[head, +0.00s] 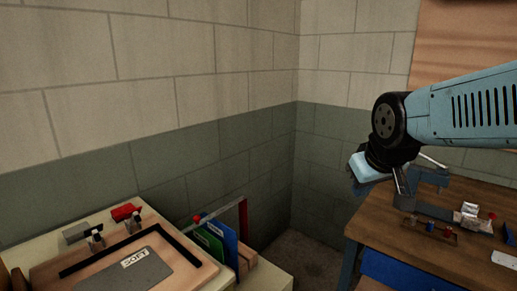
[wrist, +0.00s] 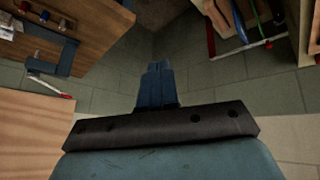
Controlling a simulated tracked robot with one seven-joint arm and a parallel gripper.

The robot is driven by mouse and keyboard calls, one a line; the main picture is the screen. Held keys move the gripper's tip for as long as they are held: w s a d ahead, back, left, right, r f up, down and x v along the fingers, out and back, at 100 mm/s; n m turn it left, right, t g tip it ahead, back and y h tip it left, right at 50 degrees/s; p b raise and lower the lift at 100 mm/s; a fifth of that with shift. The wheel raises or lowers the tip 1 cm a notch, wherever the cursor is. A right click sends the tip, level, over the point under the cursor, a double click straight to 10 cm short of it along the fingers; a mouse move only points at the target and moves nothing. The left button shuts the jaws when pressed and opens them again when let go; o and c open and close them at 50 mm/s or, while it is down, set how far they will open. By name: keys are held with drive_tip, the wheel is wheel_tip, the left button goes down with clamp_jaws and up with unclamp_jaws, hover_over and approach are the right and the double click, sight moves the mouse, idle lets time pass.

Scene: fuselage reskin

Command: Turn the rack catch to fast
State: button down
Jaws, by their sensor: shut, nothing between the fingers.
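The rack (head: 248,262) stands at the right end of the pale bench and holds upright green (head: 208,243) and blue (head: 229,240) sheets. It has a red upright (head: 243,218), and a thin pale bar runs from there towards a small red knob (head: 196,219). The knob also shows at upper right in the wrist view (wrist: 269,44). I cannot tell which part is the catch or how it is set. My gripper (wrist: 158,66) is shut and empty, in the air. In the head view it hangs beside the wooden table, well right of the rack, touching nothing visible.
A wooden table (head: 390,216) with a grey bracket (head: 433,211) and small parts stands at right. On the pale bench, a board carries a grey plate (head: 135,275) labelled SOFT. A floor gap separates bench and table; block walls stand behind.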

drive_tip(key=w+a+f+n+t+y, duration=0.2)
drive_tip(key=w+a+f+n+y, duration=0.1)
drive_tip(key=w+a+f+n, duration=0.55)
drive_tip(key=w+a+f+n+t+y, duration=0.2)
drive_tip(key=w+a+f+n, duration=0.55)
drive_tip(key=w, duration=0.65)
drive_tip(key=s+a+f+n+y, duration=0.1)
drive_tip(key=a+f+n+y, duration=0.1)
drive_tip(key=a+f, duration=0.3)
drive_tip(key=s+a+f+n+y, duration=0.2)
drive_tip(key=a+f+n+y, duration=0.1)
drive_tip(key=a, duration=0.4)
drive_tip(key=s+a+f+n+y, duration=0.1)
drive_tip(key=a+f+n+y, duration=0.2)
drive_tip(key=a+f, duration=0.4)
drive_tip(key=shift+s+f+n, duration=0.4)
drive_tip(key=shift+f+n, duration=0.15)
drive_tip(key=shift+n, duration=0.15)
drive_tip(key=w+a+f+t+y, duration=0.1)
drive_tip(key=w+a+f, duration=0.2)
drive_tip(key=a, duration=0.3)
drive_tip(key=shift+f, duration=0.3)
